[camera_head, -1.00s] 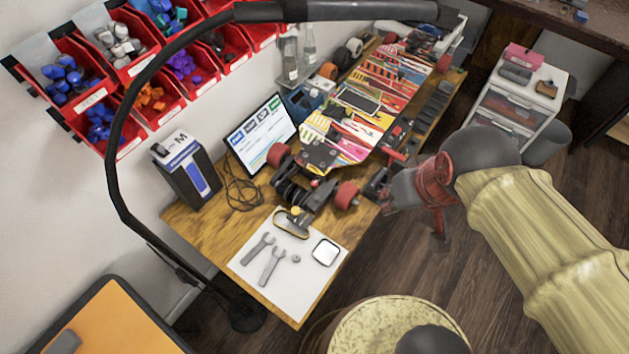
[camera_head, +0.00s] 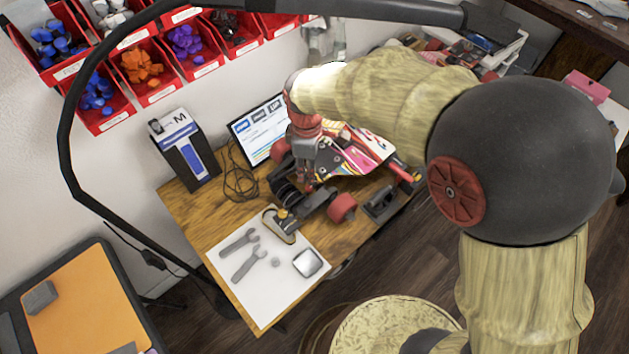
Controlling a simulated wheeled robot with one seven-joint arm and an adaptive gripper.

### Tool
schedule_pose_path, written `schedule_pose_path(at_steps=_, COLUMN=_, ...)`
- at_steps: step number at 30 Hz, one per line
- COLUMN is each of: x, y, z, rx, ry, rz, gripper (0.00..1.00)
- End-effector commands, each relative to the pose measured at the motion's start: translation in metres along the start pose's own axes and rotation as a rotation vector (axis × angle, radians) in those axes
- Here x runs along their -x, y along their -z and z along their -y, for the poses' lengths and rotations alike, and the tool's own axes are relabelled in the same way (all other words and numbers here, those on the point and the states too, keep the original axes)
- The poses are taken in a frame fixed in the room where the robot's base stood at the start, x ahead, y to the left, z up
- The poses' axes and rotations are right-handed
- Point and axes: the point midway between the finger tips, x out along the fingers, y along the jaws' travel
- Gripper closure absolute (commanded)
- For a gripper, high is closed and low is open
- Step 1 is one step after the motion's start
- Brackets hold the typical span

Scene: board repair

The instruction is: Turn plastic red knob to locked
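The skateboard (camera_head: 362,158) with a bright striped deck lies on the wooden workbench, its red wheels (camera_head: 342,208) and dark truck (camera_head: 312,205) toward the near end. My gripper (camera_head: 307,188) points down over this truck, with my red wrist just above it. The fingers are small and dark against the dark truck; I cannot tell their opening or whether they touch anything. I cannot make out a red knob for certain; my gripper and wrist hide part of the truck area. A red bar-like part (camera_head: 403,171) shows right of the deck.
A tablet (camera_head: 261,128) and a black box (camera_head: 187,160) stand behind. A white mat (camera_head: 232,272) with wrenches (camera_head: 248,263) lies in front. A black lamp arm (camera_head: 84,75) curves overhead at left. Red parts bins (camera_head: 155,88) hang on the wall.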

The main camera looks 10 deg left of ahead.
Motion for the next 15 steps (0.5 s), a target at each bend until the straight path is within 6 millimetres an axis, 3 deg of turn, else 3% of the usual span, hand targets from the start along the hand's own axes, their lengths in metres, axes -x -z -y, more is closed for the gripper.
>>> schedule_pose_path(at_steps=8, x=-0.012, y=-0.002, z=0.002, rx=0.112, ry=0.005, rz=0.003, gripper=0.76)
schedule_pose_path(at_steps=15, x=-0.049, y=-0.002, z=0.002, rx=0.11, ry=0.004, rz=0.003, gripper=0.76)
